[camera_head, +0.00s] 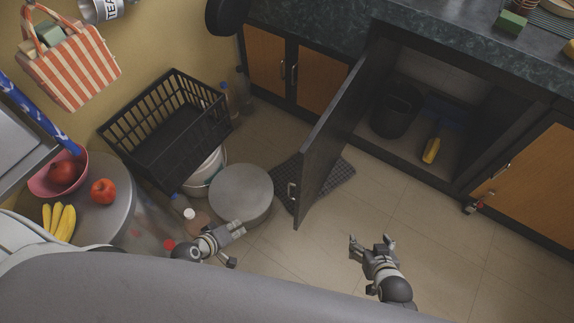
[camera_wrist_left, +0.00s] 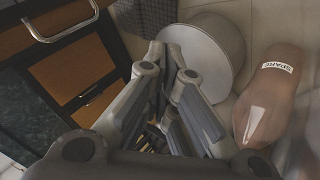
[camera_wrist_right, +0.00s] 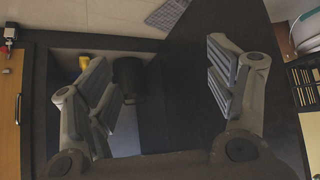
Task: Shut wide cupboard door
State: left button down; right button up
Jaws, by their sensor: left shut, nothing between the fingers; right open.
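The cupboard's opening shows a black bin (camera_head: 396,110) and a yellow item (camera_head: 431,150) inside. My right gripper (camera_head: 372,240) is open and empty over the floor, to the right of the door's free edge and apart from it. The door also shows in the right wrist view (camera_wrist_right: 205,110), behind the fingers. My left gripper (camera_head: 238,228) is shut and empty, left of the door, near a round grey lid (camera_head: 241,193).
A black crate (camera_head: 166,128) sits by a white bucket (camera_head: 207,170) on the left. Bottles (camera_head: 195,216) stand beside my left gripper. A dark mat (camera_head: 331,178) lies under the door. Closed wooden doors (camera_head: 533,171) flank the opening. The tiled floor at right is clear.

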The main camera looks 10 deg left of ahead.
pick_arm(q)
jog(key=w+d+r+n+t+h+b, duration=0.1)
jog(key=w+r+t+h+b, duration=0.2)
jog(key=r, duration=0.5)
jog(key=w+d+r+n+t+h+b, duration=0.1)
jog(key=w+r+n+t+b, duration=0.15)
jog(key=r+b, duration=0.35)
jog(key=w+d+r+n+t+h+b, duration=0.1)
jog(key=w+d+r+t+h+b, duration=0.15)
jog(key=r, duration=0.65)
pick_arm(e)
jog(key=w+a+r+t+y, duration=0.1)
jog(key=w+r+t, duration=0.2)
jog(key=r, duration=0.8)
jog(key=w+a+r+t, duration=0.1)
jog(key=w+r+t, duration=0.15)
jog(key=r, duration=0.85)
pick_arm(q)
jog(key=w+d+p, duration=0.3)
jog(key=w+d, duration=0.4)
jog(key=d, duration=0.1)
jog(key=shift+w+f, duration=0.2)
jog(key=shift+w, duration=0.2)
pick_arm(e)
jog(key=s+d+f+g+h, duration=0.1)
jog(key=s+d+f+g, duration=0.3)
jog(key=s+f+g, duration=0.3)
jog(key=shift+s+d+f+h, duration=0.2)
jog(key=shift+s+f+h, duration=0.2)
jog(key=shift+s+f, duration=1.2)
